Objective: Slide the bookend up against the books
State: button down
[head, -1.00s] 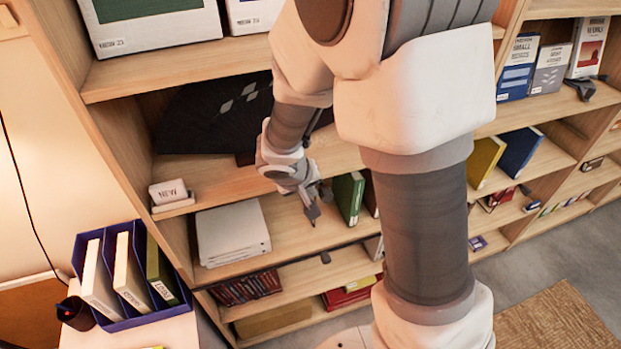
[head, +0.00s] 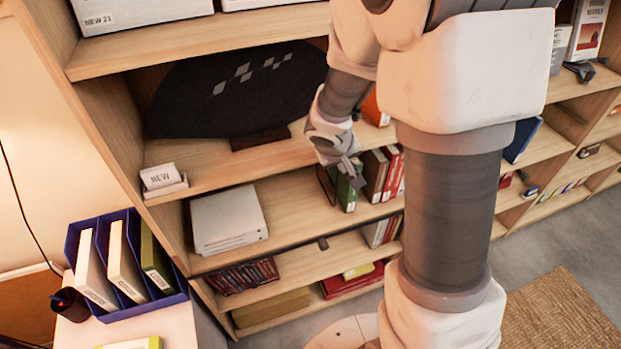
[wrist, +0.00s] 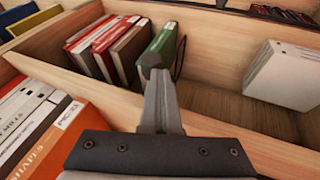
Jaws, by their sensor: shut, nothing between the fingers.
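A row of books stands on the shelf below the fan: a green book (head: 347,193), a brown one (head: 374,176) and red ones (head: 392,172). In the wrist view the green book (wrist: 163,44) is the row's right end, beside the brown one (wrist: 129,48) and red ones (wrist: 98,40). A thin dark wire-like bookend (head: 326,184) stands at the green book's left side; it shows in the wrist view (wrist: 181,58), partly hidden behind my fingers. My gripper (head: 358,178) is shut and empty, its tips (wrist: 154,62) in front of the green book. I cannot tell whether they touch it.
White binders (head: 228,220) lie stacked left on the same shelf, with bare board between them and the bookend. A black fan (head: 235,92) stands on the shelf above. Orange and white books (wrist: 50,115) are close at left in the wrist view.

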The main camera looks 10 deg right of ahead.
jog(key=d, duration=0.8)
jog(key=shift+w, duration=0.45)
jog(key=shift+a, duration=0.1)
